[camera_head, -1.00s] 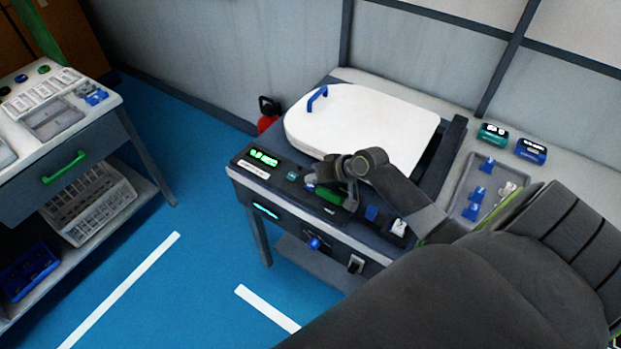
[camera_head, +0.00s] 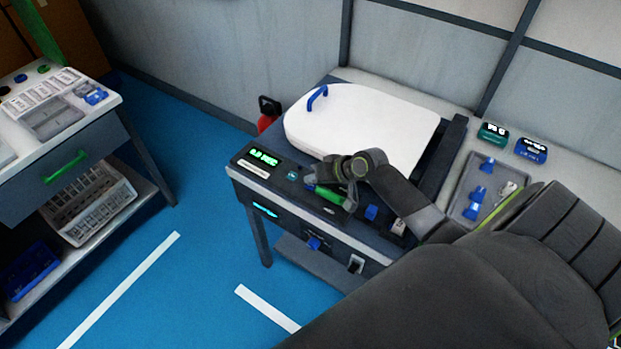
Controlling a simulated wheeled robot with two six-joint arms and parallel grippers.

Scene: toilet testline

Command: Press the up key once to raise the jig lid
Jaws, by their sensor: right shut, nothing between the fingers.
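The jig lid (camera_head: 360,125) is a white toilet-seat-shaped panel with a blue handle (camera_head: 317,97) at its far left corner. It lies flat on the bench. The control panel (camera_head: 262,172) runs along the front, with a lit green display (camera_head: 263,156), a small teal key (camera_head: 292,175), a green block (camera_head: 330,195) and a blue key (camera_head: 371,213). My right gripper (camera_head: 322,178) is shut and empty, low over the panel by the green block. It hides part of the panel, and I cannot tell whether it touches a key. My left gripper is not in view.
A grey tray (camera_head: 459,205) with blue parts lies right of the jig. Teal (camera_head: 493,135) and blue (camera_head: 531,150) boxes stand behind it. A red extinguisher (camera_head: 268,119) is by the wall. A second bench (camera_head: 70,135) stands left. Blue floor (camera_head: 205,215) between is clear.

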